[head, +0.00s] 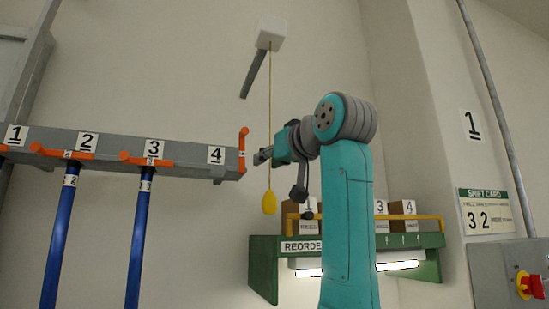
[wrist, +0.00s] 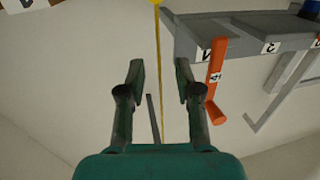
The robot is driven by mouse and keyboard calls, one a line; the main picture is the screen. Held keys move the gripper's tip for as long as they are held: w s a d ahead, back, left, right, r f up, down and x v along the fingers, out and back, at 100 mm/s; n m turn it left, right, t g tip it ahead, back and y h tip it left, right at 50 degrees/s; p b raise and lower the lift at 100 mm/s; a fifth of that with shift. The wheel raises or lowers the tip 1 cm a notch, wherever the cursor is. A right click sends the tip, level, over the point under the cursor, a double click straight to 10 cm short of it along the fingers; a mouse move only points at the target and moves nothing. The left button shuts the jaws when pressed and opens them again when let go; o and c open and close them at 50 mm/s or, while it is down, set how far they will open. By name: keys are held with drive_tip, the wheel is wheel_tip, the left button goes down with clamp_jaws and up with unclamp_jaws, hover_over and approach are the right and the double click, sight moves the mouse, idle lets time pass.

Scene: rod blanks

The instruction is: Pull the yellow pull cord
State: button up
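The yellow pull cord (head: 269,110) hangs from a white ceiling box (head: 270,33) and ends in a yellow teardrop handle (head: 269,203). My gripper (head: 263,156) is at the cord's height range, above the handle. In the wrist view my gripper (wrist: 160,68) is open, its two fingers apart and empty-looking. There the cord (wrist: 159,60) runs through the gap between the fingers; I cannot tell its exact depth. Only the edge of the handle (wrist: 155,2) shows at the top of the wrist view.
A grey numbered rack (head: 110,150) holds blue rods (head: 58,235) at left. Its orange end lever (head: 243,150) stands close beside my gripper and also shows in the wrist view (wrist: 214,80). A green shelf (head: 263,262) with boxes (head: 402,222) is below, right of the cord.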

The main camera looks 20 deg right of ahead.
clamp_jaws()
drive_tip(key=shift+f, duration=0.85)
unclamp_jaws()
drive_tip(key=shift+f, duration=0.1)
